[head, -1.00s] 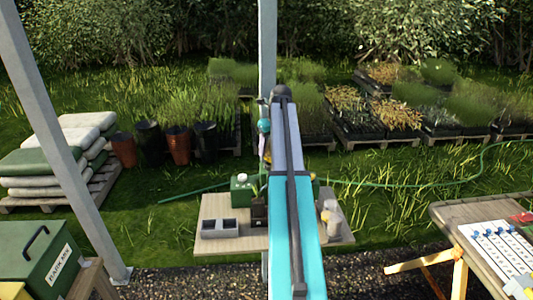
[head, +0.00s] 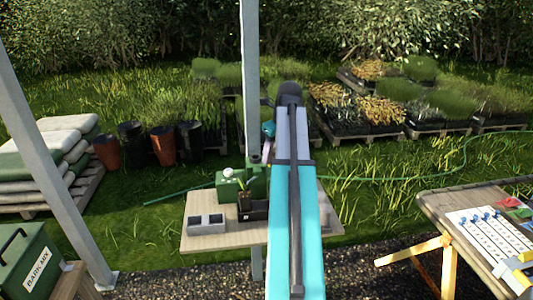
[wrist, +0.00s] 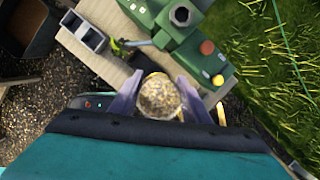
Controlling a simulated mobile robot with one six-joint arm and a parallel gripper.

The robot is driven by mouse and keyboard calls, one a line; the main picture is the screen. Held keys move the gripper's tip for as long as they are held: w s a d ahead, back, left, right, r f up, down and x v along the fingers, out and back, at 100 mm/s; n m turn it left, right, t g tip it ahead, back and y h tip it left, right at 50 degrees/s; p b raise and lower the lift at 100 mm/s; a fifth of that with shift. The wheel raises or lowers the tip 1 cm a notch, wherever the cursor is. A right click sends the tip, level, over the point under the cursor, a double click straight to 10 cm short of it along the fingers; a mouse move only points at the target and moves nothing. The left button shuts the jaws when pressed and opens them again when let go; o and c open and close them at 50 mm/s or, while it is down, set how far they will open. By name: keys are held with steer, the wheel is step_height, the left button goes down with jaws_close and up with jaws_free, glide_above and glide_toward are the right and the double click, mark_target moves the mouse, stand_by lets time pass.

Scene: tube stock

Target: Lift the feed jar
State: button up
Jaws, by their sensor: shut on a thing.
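The feed jar (wrist: 162,98) shows in the wrist view from above as a round jar with speckled tan contents. My gripper (wrist: 160,106) is shut on it, one pale finger on each side. The wooden table (wrist: 108,82) lies beneath; I cannot tell how far the jar is above it.
A green machine (head: 229,184) stands at the table's back; it also shows close to the jar in the wrist view (wrist: 187,58). A grey two-hole block (head: 206,223) sits at the table's left. A post (head: 250,90) rises behind the table. Another table (head: 447,203) stands at right.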

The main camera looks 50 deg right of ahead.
steer(key=shift+s+a+r, duration=0.1)
steer(key=shift+s+a, duration=0.05)
steer(key=shift+s, duration=0.4)
